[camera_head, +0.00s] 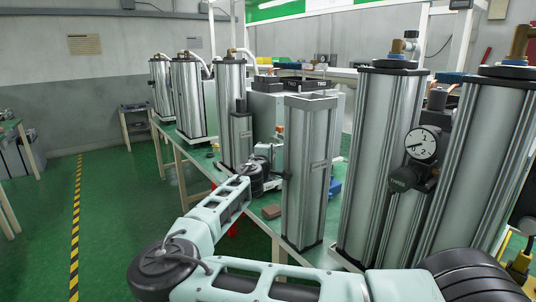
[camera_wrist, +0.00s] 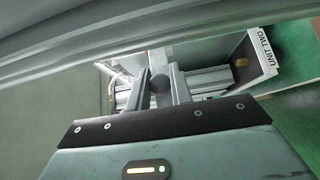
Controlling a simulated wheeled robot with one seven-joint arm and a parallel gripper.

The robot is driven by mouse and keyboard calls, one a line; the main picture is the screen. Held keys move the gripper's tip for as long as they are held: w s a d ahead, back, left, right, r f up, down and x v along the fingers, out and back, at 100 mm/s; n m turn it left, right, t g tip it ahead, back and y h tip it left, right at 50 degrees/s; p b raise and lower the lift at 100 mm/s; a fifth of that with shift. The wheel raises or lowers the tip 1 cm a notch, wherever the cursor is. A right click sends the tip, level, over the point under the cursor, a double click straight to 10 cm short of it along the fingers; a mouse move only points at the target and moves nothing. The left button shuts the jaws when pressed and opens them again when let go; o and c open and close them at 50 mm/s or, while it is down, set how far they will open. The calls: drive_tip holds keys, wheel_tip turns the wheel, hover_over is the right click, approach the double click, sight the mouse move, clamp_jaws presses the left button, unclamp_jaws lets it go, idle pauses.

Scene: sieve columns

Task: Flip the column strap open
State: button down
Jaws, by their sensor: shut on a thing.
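A tall grey open-topped column (camera_head: 305,185) stands upright at the near edge of the green bench. A small metal strap piece (camera_head: 320,165) lies across its front face at mid-height. My gripper (camera_head: 285,177) is at the column's left side at about the same height. In the wrist view my gripper (camera_wrist: 161,90) is closed on a dark round knob (camera_wrist: 160,84) between its two fingers. Whether this knob belongs to the strap cannot be told. The column's long grey edge (camera_wrist: 130,45) crosses the top of that view, close to the fingers.
Taller cylinders stand close on the right, one with a round gauge (camera_head: 421,145). More cylinders (camera_head: 187,95) stand at the back left. A box labelled UNIT TWO (camera_wrist: 262,62) shows in the wrist view. The green floor (camera_head: 115,190) at left is clear.

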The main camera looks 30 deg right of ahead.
drive_tip(key=c, duration=1.3)
unclamp_jaws()
drive_tip(key=shift+s, duration=0.1)
drive_tip(key=b+v, duration=0.3)
drive_tip(key=v, duration=1.4)
drive_tip(key=shift+s+a+b, duration=0.15)
drive_tip(key=shift+b, duration=0.15)
